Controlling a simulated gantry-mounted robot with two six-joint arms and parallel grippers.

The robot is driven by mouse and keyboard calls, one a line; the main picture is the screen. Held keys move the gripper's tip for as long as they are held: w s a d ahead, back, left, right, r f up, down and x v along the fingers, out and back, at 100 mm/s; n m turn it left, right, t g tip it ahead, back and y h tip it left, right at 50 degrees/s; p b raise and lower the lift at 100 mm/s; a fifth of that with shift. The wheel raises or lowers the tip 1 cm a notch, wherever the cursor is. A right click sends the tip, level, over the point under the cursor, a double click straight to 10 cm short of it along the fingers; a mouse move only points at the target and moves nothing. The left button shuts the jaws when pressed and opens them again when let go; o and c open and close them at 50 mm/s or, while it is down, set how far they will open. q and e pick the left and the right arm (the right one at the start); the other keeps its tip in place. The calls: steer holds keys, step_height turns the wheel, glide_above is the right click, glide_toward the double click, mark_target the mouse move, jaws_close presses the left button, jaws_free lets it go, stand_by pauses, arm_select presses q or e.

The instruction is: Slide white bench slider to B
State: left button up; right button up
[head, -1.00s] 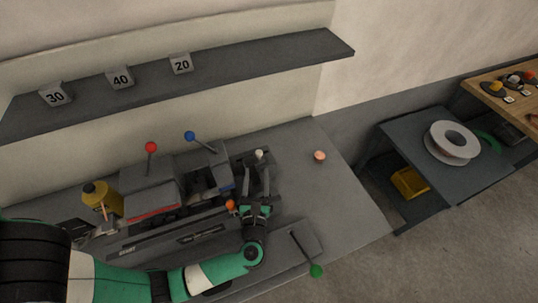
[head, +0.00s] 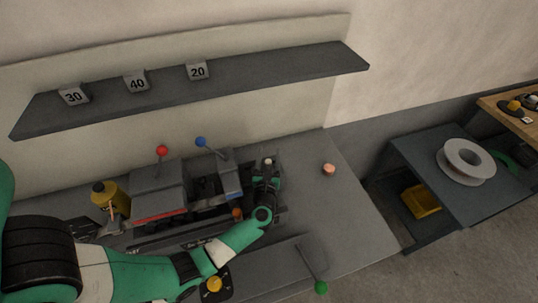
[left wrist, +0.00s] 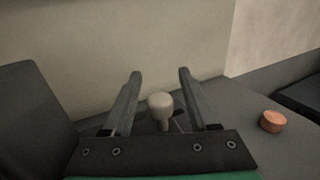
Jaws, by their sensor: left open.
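The white knob of the bench slider (head: 268,161) stands at the right end of the machine on the bench. In the left wrist view the same pale, rounded knob (left wrist: 160,104) stands upright between my two open fingers, with a gap on each side. My left gripper (head: 267,170) is over the right end of the machine and hides the slider's lower part. Its fingers also show in the left wrist view (left wrist: 160,88). I see no readable letter B. My right gripper is not in view.
A red-knobbed lever (head: 162,151), a blue-knobbed lever (head: 201,142) and an orange knob (head: 237,213) are close by on the left. A copper piece (head: 328,169) lies to the right on clear bench. A green-knobbed lever (head: 321,287) is in front.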

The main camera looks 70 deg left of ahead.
arm_select(q)
steer(key=shift+c, duration=0.2)
jaws_close()
stand_by(1.1)
